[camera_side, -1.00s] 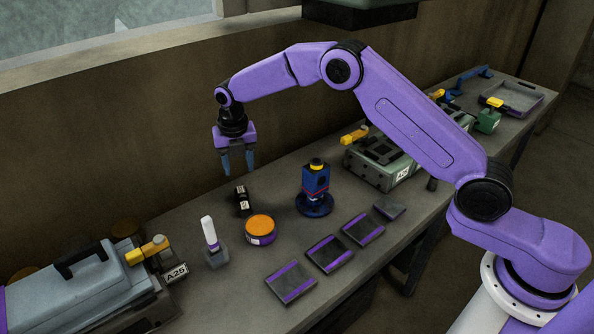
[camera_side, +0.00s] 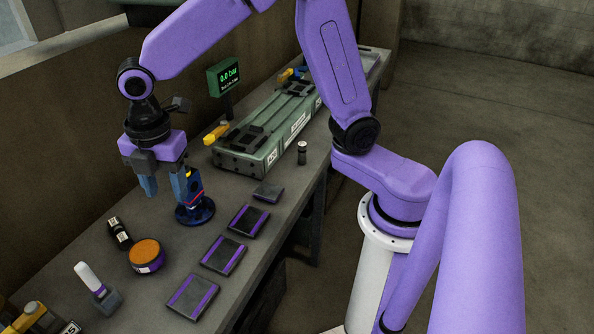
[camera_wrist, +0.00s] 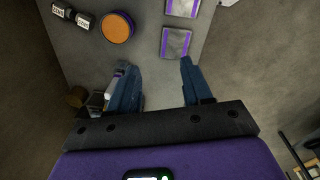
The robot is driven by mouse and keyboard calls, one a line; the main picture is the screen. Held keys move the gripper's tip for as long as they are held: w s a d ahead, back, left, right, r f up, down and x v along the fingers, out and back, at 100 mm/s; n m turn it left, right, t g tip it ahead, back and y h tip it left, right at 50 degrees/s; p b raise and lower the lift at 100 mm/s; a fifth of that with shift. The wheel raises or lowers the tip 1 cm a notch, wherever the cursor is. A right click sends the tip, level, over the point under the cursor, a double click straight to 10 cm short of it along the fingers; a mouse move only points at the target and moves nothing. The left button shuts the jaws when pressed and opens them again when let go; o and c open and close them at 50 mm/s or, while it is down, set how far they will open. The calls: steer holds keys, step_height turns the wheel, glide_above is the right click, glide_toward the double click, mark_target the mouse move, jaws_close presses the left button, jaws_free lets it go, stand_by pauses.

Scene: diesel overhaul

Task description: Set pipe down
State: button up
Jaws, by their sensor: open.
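My gripper (camera_side: 167,192) hangs fingers down over the bench, close to the blue stand device (camera_side: 195,211). Its fingers are apart in both views, with nothing between them in the wrist view (camera_wrist: 158,66). In the side view the fingers overlap the blue device, so I cannot tell whether they touch it. I cannot pick out a part that is clearly the pipe. A small black part with white labels (camera_side: 119,233) lies on the bench; in the wrist view it appears at the upper left (camera_wrist: 83,20).
An orange-topped round tin (camera_side: 146,256) and a white-handled tool (camera_side: 88,277) stand nearby. Several purple-striped pads (camera_side: 222,255) line the front edge. A long green unit (camera_side: 245,155) with yellow handles and a gauge reading 0.0 bar (camera_side: 223,77) is behind.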

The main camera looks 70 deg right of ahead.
steer(key=s+d+m, duration=0.4)
steer(key=s+d, duration=0.3)
steer(key=s, duration=0.4)
steer(key=s+d+m, duration=0.4)
steer(key=s+d, duration=0.3)
steer(key=s, duration=0.4)
steer(key=shift+s+m, duration=0.3)
steer(key=shift+m, duration=0.1)
